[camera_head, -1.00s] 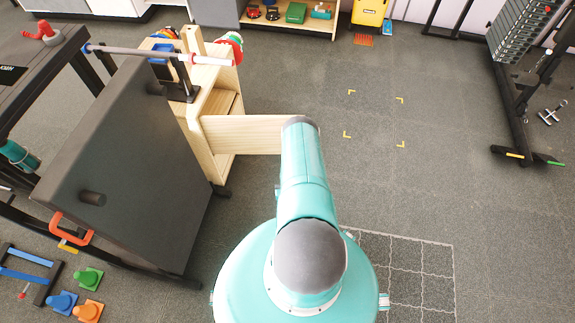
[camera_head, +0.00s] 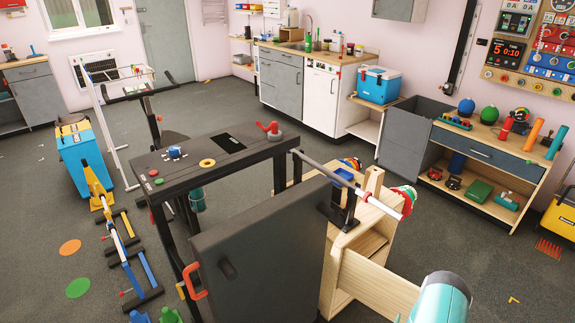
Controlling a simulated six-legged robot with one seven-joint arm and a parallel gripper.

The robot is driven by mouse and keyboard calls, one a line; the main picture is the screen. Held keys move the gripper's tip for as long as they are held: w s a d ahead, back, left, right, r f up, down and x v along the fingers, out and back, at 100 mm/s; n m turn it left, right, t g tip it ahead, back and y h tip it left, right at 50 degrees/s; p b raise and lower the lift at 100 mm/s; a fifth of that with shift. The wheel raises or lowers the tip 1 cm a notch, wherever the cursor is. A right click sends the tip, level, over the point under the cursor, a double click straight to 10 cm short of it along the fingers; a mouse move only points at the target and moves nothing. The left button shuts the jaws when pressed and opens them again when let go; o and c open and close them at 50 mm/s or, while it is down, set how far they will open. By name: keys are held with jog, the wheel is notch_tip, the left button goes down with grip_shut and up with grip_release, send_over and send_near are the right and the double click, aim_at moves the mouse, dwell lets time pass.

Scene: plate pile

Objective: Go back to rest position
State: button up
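My arm shows only as a teal and grey link at the bottom right of the head view. My gripper is outside the frame, so its fingers and anything in them cannot be seen. No plate pile can be made out in this view.
A black frame table (camera_head: 185,160) with a dark grey panel (camera_head: 262,255) stands close in front. A wooden cabinet (camera_head: 362,240) with an open drawer (camera_head: 375,292) is beside it. A workbench (camera_head: 500,160) is at right.

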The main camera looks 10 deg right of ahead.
jog(key=w+r+n+y, duration=0.2)
jog(key=w+r+y, duration=0.2)
jog(key=w+r, duration=1.3)
jog(key=w+a+r+n+g+y, duration=0.1)
jog(key=a+r+y, duration=0.1)
jog(key=a+r, duration=0.7)
jog(key=w+a+r+n+g+y, duration=0.15)
jog(key=a+r, duration=0.25)
jog(key=r, duration=0.8)
jog(key=s+a+r+n+g+y, duration=0.2)
jog(key=s+a+r, duration=1)
jog(key=a+r, duration=0.3)
jog(key=s+a+r+n+g+y, duration=0.1)
jog(key=s+a, duration=0.3)
jog(key=s, duration=0.5)
jog(key=s+a+r+g, duration=0.1)
jog(key=s+a+r, duration=0.2)
jog(key=s, duration=0.7)
jog(key=shift+s+a+n+y, duration=0.2)
jog(key=shift+a+n+y, duration=0.15)
jog(key=shift+a, duration=0.4)
